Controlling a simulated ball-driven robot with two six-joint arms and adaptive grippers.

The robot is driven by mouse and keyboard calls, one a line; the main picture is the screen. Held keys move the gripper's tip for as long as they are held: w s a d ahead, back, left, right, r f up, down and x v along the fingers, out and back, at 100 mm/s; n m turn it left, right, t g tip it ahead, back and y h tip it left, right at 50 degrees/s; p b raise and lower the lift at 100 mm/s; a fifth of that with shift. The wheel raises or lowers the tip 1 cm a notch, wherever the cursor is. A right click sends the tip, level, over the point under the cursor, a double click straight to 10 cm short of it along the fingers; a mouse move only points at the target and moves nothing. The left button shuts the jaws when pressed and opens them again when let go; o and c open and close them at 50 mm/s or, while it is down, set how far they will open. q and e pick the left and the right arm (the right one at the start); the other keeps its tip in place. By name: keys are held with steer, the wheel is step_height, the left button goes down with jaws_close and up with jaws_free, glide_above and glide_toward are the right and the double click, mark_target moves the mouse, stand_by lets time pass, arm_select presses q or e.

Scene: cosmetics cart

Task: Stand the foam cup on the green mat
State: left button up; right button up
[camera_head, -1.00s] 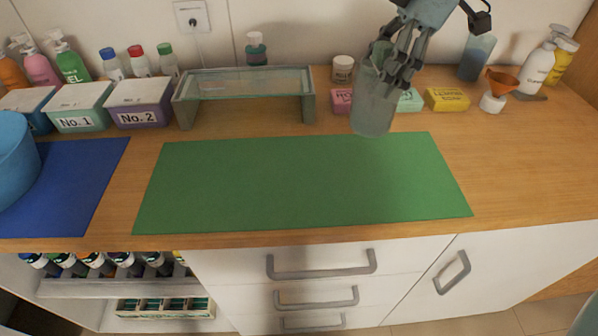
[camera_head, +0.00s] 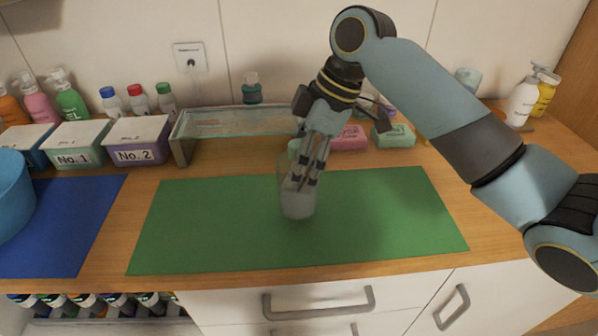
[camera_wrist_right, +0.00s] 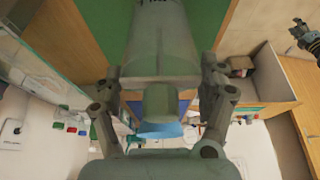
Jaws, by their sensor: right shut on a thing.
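The foam cup (camera_head: 298,203), a pale, see-through grey cup, is over the middle of the green mat (camera_head: 385,220) in the head view. My right gripper (camera_head: 305,175) is shut on it from above, fingers at its upper part. The cup looks close to upright, with its base at or just above the mat; I cannot tell if it touches. In the right wrist view the cup (camera_wrist_right: 162,40) lies between the two fingers of the right gripper (camera_wrist_right: 165,80). The mat (camera_wrist_right: 202,25) shows behind it.
A glass-topped shelf (camera_head: 240,122) stands behind the mat. Pink (camera_head: 350,138) and green (camera_head: 394,136) soap boxes are at the back. Labelled bins (camera_head: 140,142) and a blue mat (camera_head: 70,215) with a blue bowl (camera_head: 12,195) are left. The rest of the green mat is clear.

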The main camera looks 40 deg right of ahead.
steer(key=shift+f, duration=1.6)
steer(key=shift+f, duration=0.1)
steer(key=o, duration=1.7)
steer(key=v, duration=1.2)
steer(key=shift+s, duration=0.1)
